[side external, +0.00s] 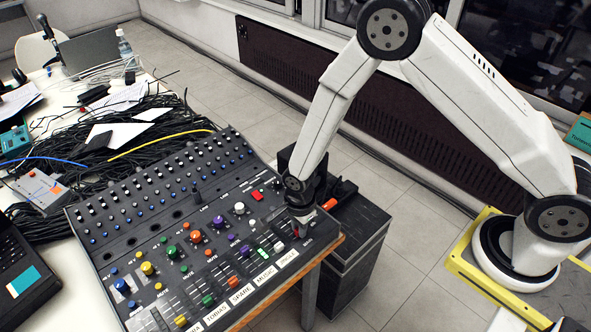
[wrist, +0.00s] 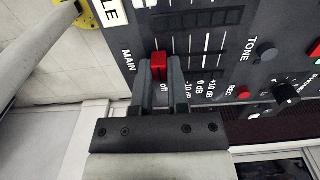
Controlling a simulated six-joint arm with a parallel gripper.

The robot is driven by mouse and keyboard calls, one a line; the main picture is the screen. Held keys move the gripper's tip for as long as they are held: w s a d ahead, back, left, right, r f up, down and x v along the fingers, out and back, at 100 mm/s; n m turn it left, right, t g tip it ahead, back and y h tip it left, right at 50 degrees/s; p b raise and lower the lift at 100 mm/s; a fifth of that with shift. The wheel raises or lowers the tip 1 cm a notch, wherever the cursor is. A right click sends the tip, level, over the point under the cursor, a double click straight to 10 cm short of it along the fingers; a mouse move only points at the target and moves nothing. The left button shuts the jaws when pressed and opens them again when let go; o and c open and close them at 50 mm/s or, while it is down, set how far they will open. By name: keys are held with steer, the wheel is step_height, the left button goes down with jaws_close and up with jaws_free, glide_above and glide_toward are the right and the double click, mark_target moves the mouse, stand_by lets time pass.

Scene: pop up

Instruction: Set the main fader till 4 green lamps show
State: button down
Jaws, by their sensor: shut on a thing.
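The main fader's red cap (wrist: 158,62) shows in the wrist view beside the printed word MAIN, close to the "off" mark. My gripper (wrist: 160,72) is shut on this cap, with one grey finger on each side. Scale marks for 0 dB and +10 dB run to the right of it. A dark segmented strip (wrist: 195,18), perhaps the lamps, shows no green light that I can make out.
A REC button (wrist: 244,92) and a TONE knob (wrist: 266,52) sit right of the fader in the wrist view. Coloured knobs, including a white one (side external: 239,209), cover the console. A dark cabinet (side external: 358,240) stands beside the table, and cables (side external: 150,125) lie behind the console.

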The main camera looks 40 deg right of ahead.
mark_target(289, 226)
steer(key=shift+w+r, duration=0.1)
steer(key=shift+w, duration=1.7)
steer(key=c, duration=0.5)
jaws_free()
steer(key=shift+c, duration=0.2)
steer(key=shift+r, duration=0.1)
step_height(289, 226, up, 8)
steer(key=shift+f, duration=0.25)
steer(key=shift+d+r, duration=0.1)
